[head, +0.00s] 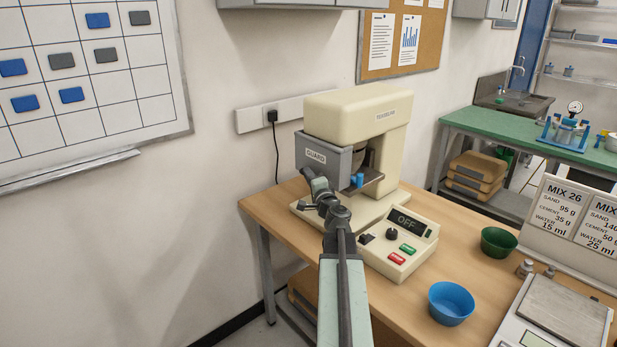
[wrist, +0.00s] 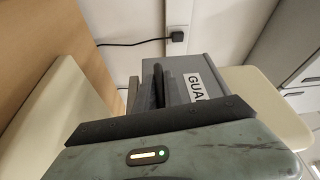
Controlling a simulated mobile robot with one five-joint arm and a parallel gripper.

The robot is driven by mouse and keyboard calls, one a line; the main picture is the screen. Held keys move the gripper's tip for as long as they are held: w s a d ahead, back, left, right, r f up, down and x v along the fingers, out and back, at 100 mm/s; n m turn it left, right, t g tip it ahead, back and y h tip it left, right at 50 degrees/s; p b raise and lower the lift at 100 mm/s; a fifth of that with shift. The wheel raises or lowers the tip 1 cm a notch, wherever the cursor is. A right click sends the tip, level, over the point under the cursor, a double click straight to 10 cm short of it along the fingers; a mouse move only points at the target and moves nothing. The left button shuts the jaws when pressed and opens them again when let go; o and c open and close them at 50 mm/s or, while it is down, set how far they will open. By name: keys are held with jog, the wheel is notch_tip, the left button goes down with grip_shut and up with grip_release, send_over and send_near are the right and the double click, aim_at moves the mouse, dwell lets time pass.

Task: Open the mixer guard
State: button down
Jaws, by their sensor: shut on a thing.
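The cream mixer (head: 390,118) stands on the wooden bench. Its grey guard (head: 322,157), labelled GUARD, covers the side of the mixer head at left; a dark opening shows beside it. In the wrist view the guard (wrist: 222,73) and part of its label lie just beyond my gripper. My gripper (head: 318,187) is at the lower edge of the guard and shut on part of it; the exact contact is hard to see. In the wrist view a dark finger (wrist: 158,86) stands against the grey panel. A blue part (head: 357,181) shows under the mixer head.
A control box (head: 398,243) reading OFF sits before the mixer, close to my arm. A blue bowl (head: 451,303), a green bowl (head: 498,243) and a scale (head: 562,310) stand to the right. The wall with a power socket (head: 271,117) is behind.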

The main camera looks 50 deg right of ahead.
jog(key=shift+a, duration=0.1)
jog(key=p, duration=1.3)
send_near(308, 142)
jog(key=w+r, duration=0.3)
jog(key=w, duration=0.2)
jog(key=shift+d+r+b, duration=0.1)
jog(key=shift+d+b, duration=0.2)
jog(key=c, duration=1.5)
grip_release()
jog(key=shift+o, duration=0.2)
